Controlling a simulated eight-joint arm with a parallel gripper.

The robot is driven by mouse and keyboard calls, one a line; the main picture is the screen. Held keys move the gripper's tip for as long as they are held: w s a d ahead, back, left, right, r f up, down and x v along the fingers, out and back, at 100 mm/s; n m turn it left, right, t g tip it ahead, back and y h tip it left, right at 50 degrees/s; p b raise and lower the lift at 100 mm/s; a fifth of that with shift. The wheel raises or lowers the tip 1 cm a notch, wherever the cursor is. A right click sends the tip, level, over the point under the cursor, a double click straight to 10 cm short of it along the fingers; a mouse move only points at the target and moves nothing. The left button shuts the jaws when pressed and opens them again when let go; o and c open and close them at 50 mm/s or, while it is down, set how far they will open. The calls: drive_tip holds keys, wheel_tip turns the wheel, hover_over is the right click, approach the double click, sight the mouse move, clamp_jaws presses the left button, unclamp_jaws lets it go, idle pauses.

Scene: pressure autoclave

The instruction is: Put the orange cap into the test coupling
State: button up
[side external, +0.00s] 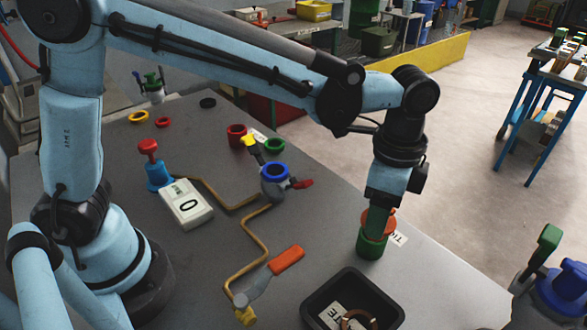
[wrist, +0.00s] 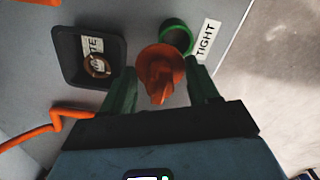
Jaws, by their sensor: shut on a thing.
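My gripper (side external: 377,221) has green fingers and is shut on the orange cap (side external: 391,222), also seen between the fingers in the wrist view (wrist: 160,70). The cap is at or just over the mouth of a green cup (side external: 371,246) beside the TIGHT label; whether they touch is unclear. In the wrist view the green cup (wrist: 177,36) shows partly behind the cap. A blue-ringed grey fitting (side external: 274,172) on the brass pipe, with yellow and red handles, appears to be the test coupling. It stands left of my gripper, its top unobstructed.
A black tray (side external: 337,285) labelled WASTE holds a brown ring. A white box reading 0 (side external: 186,203) and a blue pump with red knob (side external: 158,172) stand left. Red (side external: 236,136) and green (side external: 274,146) cups stand behind.

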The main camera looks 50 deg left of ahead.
drive_tip(key=s+d+r, duration=0.4)
drive_tip(key=s+r, duration=0.1)
drive_tip(key=s, duration=0.2)
drive_tip(key=a+r+n, duration=0.2)
drive_tip(key=a+n, duration=0.3)
drive_tip(key=a, duration=0.4)
drive_tip(key=a+r+n, duration=0.2)
drive_tip(key=a+n, duration=0.2)
drive_tip(key=a, duration=0.5)
drive_tip(key=shift+w+a+f, duration=0.8)
drive_tip(key=shift+a+f, duration=0.9)
drive_tip(key=shift+f, duration=0.2)
drive_tip(key=shift+w+a+f, duration=0.75)
drive_tip(key=shift+a+f, duration=1)
drive_tip(key=shift+f, duration=0.1)
drive_tip(key=shift+w+a+f, duration=0.8)
drive_tip(key=shift+a+f, duration=0.9)
drive_tip(key=shift+f, duration=0.2)
drive_tip(key=shift+f, duration=0.25)
drive_tip(key=o, duration=0.7)
drive_tip(key=shift+c, duration=0.2)
drive_tip(key=shift+o, duration=0.7)
